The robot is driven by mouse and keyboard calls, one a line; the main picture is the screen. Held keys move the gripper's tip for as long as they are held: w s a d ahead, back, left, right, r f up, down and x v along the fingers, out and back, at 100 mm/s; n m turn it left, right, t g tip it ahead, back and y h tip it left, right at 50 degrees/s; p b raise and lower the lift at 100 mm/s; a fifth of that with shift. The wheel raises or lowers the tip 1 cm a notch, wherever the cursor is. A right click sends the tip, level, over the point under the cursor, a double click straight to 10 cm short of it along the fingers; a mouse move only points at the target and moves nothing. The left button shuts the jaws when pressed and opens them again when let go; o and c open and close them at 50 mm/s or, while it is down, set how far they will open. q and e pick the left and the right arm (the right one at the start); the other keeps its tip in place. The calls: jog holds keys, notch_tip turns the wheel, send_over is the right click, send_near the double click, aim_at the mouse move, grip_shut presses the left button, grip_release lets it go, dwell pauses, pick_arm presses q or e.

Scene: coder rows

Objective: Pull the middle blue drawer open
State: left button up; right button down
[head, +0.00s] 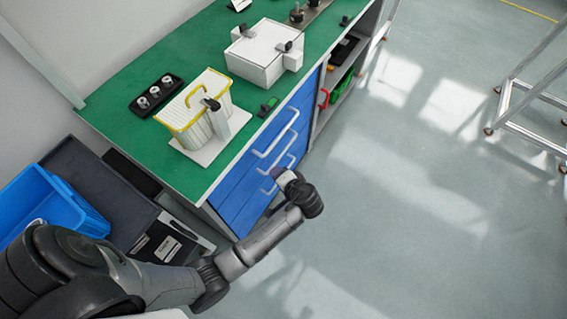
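The blue drawer front (258,158) is under the green-topped bench and carries white bar handles, one above another. The middle blue drawer's handle (279,153) lies between the upper handle (276,132) and the lower handle (268,191). The drawer fronts look flush, so all appear closed. My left gripper (281,175) is in front of the drawers, close to the lower handle, partly covering that area. Its fingers are too small and hidden by its own wrist to show whether they are open or touch a handle. My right gripper is out of view.
A green bench top (205,50) holds a yellow-rimmed basket (200,108), a white box (262,55) and a black tray (155,94). A blue bin (50,205) stands at the left. Open shelves (340,80) adjoin the drawers. The floor to the right is clear up to a metal frame (530,95).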

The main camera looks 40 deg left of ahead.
aim_at(283, 151)
pick_arm(q)
jog(key=w+d+f+m+t+y+b, duration=0.1)
jog(key=w+d+f+y+b, duration=0.25)
jog(key=w+f+b, duration=0.85)
jog(key=shift+y, duration=0.45)
jog(key=b+x, duration=0.2)
jog(key=x, duration=0.2)
jog(key=s+r+b+x, duration=0.1)
jog(key=b+x, duration=0.1)
jog(key=x, duration=0.2)
jog(key=a+r+b+x, duration=0.1)
jog(key=b+x, duration=0.1)
jog(key=x, duration=0.2)
jog(key=shift+s+a+r, duration=0.1)
jog(key=shift+s+a, duration=0.15)
jog(key=shift+s, duration=0.05)
jog(key=shift+a, duration=0.1)
jog(key=shift+c, duration=0.4)
jog(key=c, duration=0.6)
grip_shut()
